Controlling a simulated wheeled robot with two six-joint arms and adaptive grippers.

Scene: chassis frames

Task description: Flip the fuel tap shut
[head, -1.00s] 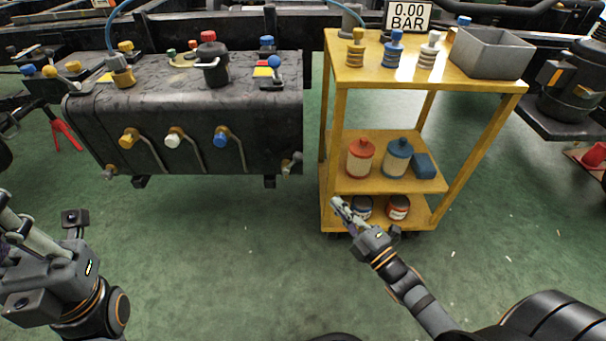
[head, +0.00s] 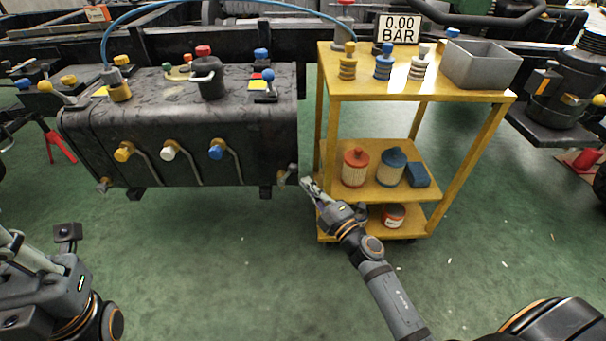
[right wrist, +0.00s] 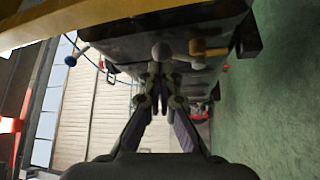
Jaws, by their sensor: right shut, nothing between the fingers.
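The black tank (head: 225,125) stands at the left in the head view. At its lower right corner is a small tap (head: 287,177) with brass and pale parts. In the right wrist view a brass fitting (right wrist: 208,48) and a pale round knob (right wrist: 161,51) show just beyond my fingers. My right gripper (head: 306,184) is shut and empty, close to the right of this tap; whether it touches is unclear. It also shows in the wrist view (right wrist: 158,88). My left gripper is only partly seen at the lower left edge, its fingertips not clear.
A yellow cart (head: 330,130) with bottles, cans and a grey bin (head: 480,65) stands close right of my right gripper. Yellow, white and blue valves (head: 216,150) line the tank's front. Green floor (head: 200,260) is clear in front.

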